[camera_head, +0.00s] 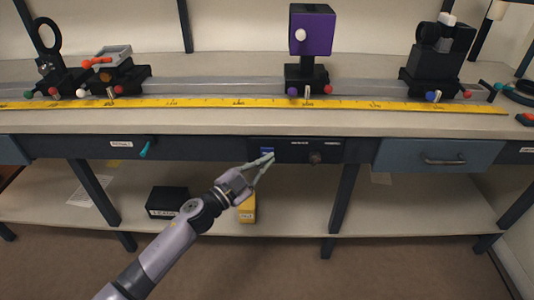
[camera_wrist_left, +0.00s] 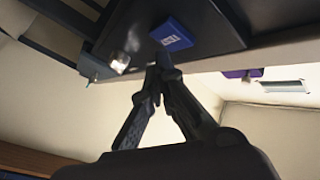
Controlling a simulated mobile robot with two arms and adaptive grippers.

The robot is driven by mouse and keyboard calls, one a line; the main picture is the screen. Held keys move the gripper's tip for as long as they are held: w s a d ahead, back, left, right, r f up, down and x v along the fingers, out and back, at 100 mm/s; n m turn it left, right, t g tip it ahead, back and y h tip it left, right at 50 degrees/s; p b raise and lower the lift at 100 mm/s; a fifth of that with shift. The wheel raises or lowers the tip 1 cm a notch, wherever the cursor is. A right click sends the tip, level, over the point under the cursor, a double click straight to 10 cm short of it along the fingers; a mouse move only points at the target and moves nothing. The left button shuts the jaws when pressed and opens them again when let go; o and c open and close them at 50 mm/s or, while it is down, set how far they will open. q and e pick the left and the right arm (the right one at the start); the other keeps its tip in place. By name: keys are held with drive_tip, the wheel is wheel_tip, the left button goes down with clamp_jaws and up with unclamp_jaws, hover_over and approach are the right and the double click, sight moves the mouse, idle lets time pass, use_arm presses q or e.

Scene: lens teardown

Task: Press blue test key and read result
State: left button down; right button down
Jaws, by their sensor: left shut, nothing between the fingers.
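The blue test key (camera_head: 267,151) is on the left part of a dark panel (camera_head: 295,146) under the bench's front edge. In the left wrist view the key (camera_wrist_left: 172,34) is a bright blue block with small pale lettering, too small to read. My left gripper (camera_head: 268,157) is shut and empty, its fingertips at the key. In the left wrist view the fingertips (camera_wrist_left: 160,68) appear at the key's lower edge; I cannot tell if they touch it. Small white labels on the panel are unreadable, and no result is legible. My right gripper is not in view.
A brownish knob (camera_head: 315,158) is on the panel's right part. A blue-grey drawer (camera_head: 438,154) is to the right. Above, a yellow ruler (camera_head: 210,102) and a rail with a purple box (camera_head: 312,33) cross the bench. A black box (camera_head: 167,201) stands on the lower shelf.

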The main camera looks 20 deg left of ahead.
use_arm(q)
drive_tip(key=shift+w, duration=0.1)
idle(0.6)
drive_tip(key=shift+w+a, duration=0.1)
drive_tip(key=shift+w, duration=0.2)
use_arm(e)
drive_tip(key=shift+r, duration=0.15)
use_arm(q)
drive_tip(key=shift+w+a, duration=0.1)
drive_tip(key=shift+w, duration=0.3)
idle(0.4)
drive_tip(key=shift+s, duration=0.2)
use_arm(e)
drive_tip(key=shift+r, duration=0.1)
use_arm(q)
drive_tip(key=shift+s+d+p, duration=0.2)
drive_tip(key=shift+s+p, duration=0.3)
drive_tip(key=shift+s, duration=0.1)
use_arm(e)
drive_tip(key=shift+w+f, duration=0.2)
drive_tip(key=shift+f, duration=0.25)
